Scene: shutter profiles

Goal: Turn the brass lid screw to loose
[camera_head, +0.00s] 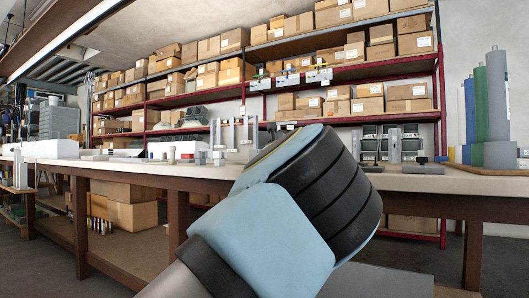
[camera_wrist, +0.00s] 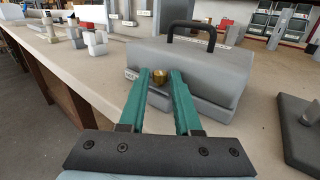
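The brass lid screw (camera_wrist: 160,77) shows in the wrist view at the front of a grey case (camera_wrist: 205,62) with a black handle (camera_wrist: 192,34) on its lid. The teal fingers of my gripper (camera_wrist: 159,74) stand on either side of the screw, with their tips about level with it. The screw nearly fills the gap; I cannot tell whether both fingers touch it. A small white label (camera_wrist: 131,74) is left of the screw, its text too small to read. In the head view my wrist hides the case, screw and fingers.
The case stands on a pale workbench (camera_wrist: 92,73). White and grey parts (camera_wrist: 95,40) stand along the bench to the left. A dark plate with a post (camera_wrist: 300,125) is close on the right. Shelves with cardboard boxes (camera_head: 208,75) stand behind the bench.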

